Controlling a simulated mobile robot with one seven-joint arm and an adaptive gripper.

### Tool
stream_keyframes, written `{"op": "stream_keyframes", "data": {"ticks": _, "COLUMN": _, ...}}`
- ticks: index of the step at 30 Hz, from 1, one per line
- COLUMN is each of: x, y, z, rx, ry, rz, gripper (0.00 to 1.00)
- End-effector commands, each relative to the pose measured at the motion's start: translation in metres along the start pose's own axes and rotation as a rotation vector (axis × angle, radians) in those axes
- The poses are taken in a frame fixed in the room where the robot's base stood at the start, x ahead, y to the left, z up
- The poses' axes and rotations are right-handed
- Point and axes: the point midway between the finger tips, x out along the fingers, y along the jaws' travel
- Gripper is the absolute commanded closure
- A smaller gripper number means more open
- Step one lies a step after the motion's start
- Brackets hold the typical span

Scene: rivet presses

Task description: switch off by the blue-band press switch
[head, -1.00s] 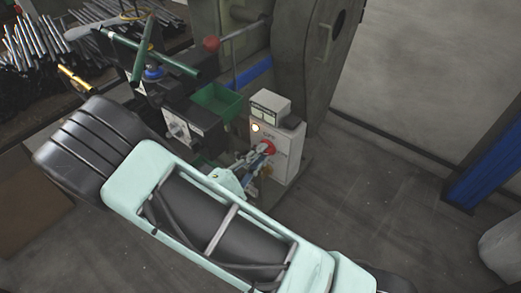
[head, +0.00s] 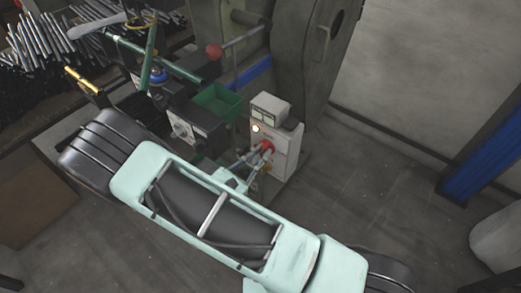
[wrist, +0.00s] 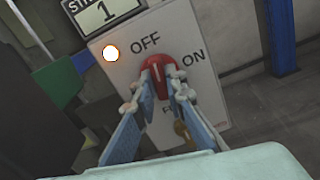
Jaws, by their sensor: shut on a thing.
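The switch box (head: 284,140) is a pale box beside the press. It shows large in the wrist view (wrist: 210,100), with OFF and ON printed above and to the right of a red knob (wrist: 157,68). The knob also shows in the head view (head: 267,146). A round lamp (wrist: 111,52) on the box is lit. My gripper (wrist: 158,88) is shut on the red knob, one finger on each side. The knob's ridge stands roughly upright in the wrist view; its exact setting is hard to tell. A blue band (head: 254,72) shows on the press (head: 312,60) behind.
A green bin (head: 218,101) and dark machine parts sit left of the box. A red ball handle (head: 214,51) is above them. A rack of metal rods (head: 60,45) is at the upper left. A blue post (head: 488,150) stands at right. Floor right of the box is clear.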

Motion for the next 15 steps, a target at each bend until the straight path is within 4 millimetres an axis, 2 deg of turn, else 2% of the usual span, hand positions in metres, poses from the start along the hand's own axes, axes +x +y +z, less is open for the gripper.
{"op": "stream_keyframes", "data": {"ticks": 6, "x": -0.0006, "y": 0.0002, "z": 0.0004, "rx": -0.115, "ry": 0.001, "rz": 0.000, "gripper": 1.00}}
{"op": "stream_keyframes", "data": {"ticks": 15, "x": -0.0007, "y": 0.0000, "z": -0.0004, "rx": -0.184, "ry": 0.002, "rz": 0.000, "gripper": 1.00}}
